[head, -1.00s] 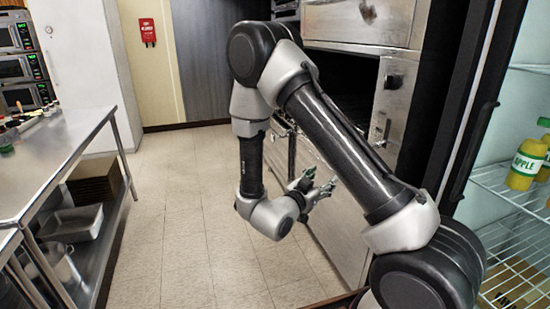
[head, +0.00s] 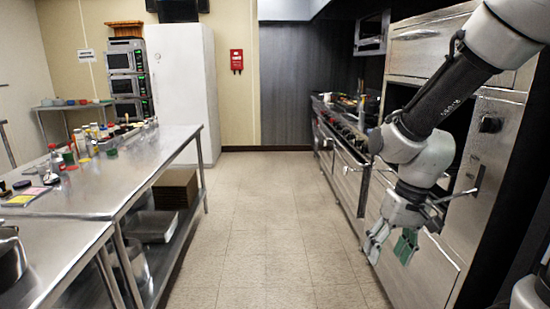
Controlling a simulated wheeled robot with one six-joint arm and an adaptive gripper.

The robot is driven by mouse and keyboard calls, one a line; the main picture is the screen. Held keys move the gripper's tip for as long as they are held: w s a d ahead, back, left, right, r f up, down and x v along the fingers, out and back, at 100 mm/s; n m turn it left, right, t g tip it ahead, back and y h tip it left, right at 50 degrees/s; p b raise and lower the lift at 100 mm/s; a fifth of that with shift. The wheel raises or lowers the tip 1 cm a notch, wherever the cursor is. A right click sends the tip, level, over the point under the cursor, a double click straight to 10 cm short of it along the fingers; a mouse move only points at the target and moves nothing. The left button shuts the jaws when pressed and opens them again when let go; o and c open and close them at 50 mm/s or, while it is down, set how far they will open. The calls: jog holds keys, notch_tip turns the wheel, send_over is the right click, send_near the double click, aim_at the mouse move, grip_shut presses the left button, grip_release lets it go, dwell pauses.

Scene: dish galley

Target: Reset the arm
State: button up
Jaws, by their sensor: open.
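My arm comes in from the upper right in the head view, bent with its wrist low. My gripper (head: 391,243) hangs at the right, in front of the steel oven fronts, with its fingertips pointing down. Its fingers are apart and nothing is between them. I cannot tell how close the wrist is to the oven door behind it.
A steel table (head: 90,188) with bottles and small items runs along the left. A steel oven (head: 495,150) and a stove (head: 345,140) line the right. A white cabinet (head: 182,85) stands at the back. The tiled aisle floor (head: 265,220) is clear.

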jog(key=s+d+r+t+h, duration=0.1)
jog(key=s+d+r+t, duration=0.1)
jog(key=s+d+r, duration=0.2)
jog(key=s+d+r+t, duration=0.2)
jog(key=s+d+r, duration=0.2)
jog(key=d+r, duration=0.3)
notch_tip(320, 180, up, 4)
jog(key=shift+s+d+r+m+t+h, duration=0.1)
jog(key=shift+s+d+m+t+h, duration=0.05)
jog(key=shift+s+m+t+h, duration=0.2)
dwell(0.8)
